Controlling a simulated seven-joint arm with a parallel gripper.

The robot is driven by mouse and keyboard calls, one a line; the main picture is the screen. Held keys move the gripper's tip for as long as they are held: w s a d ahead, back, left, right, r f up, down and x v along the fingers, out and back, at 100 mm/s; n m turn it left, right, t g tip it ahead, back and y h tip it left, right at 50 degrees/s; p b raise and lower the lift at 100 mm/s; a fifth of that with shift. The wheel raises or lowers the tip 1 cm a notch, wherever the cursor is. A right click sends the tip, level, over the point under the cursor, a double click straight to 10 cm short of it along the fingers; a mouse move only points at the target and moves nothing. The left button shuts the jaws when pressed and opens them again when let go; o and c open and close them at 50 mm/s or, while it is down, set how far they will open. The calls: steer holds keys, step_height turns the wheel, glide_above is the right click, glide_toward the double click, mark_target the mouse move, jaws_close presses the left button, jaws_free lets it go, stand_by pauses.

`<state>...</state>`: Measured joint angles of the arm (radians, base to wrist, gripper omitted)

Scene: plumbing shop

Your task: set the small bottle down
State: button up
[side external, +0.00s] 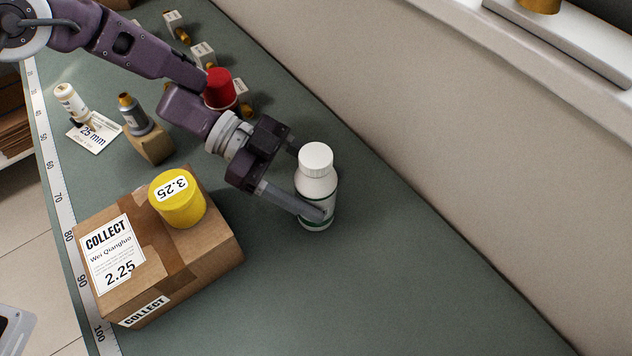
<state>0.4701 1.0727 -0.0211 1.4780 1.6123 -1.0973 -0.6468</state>
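A small white bottle (318,188) with a ribbed white cap and a green-edged label stands upright in the middle of the side view. Its base appears at or very near the green bench top (400,290); a small gap below it cannot be ruled out. My gripper (311,180) reaches it from the left, with one finger across the lower front of the bottle and the other behind it. The far fingertip is hidden by the bottle, so I cannot tell whether the fingers press on it or stand slightly apart.
A cardboard box (205,255) with a yellow tub (178,200) on top stands left of the bottle. A wooden block with a grey bottle (134,115), another white bottle (70,103) and a red cup (220,90) are farther back. The wall (470,130) runs along the right.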

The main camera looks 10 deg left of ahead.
mark_target(302, 151)
steer(key=shift+o, duration=0.9)
steer(key=shift+a+r, duration=0.15)
steer(key=shift+r, duration=0.1)
steer(key=a+r, duration=0.1)
steer(key=r, duration=0.2)
steer(key=a+r, duration=0.1)
steer(key=r, duration=0.2)
steer(key=w+a+r, duration=0.1)
steer(key=a+r, duration=0.1)
steer(key=shift+a+r, duration=0.1)
steer(key=shift+r, duration=0.3)
steer(key=shift+w, duration=0.1)
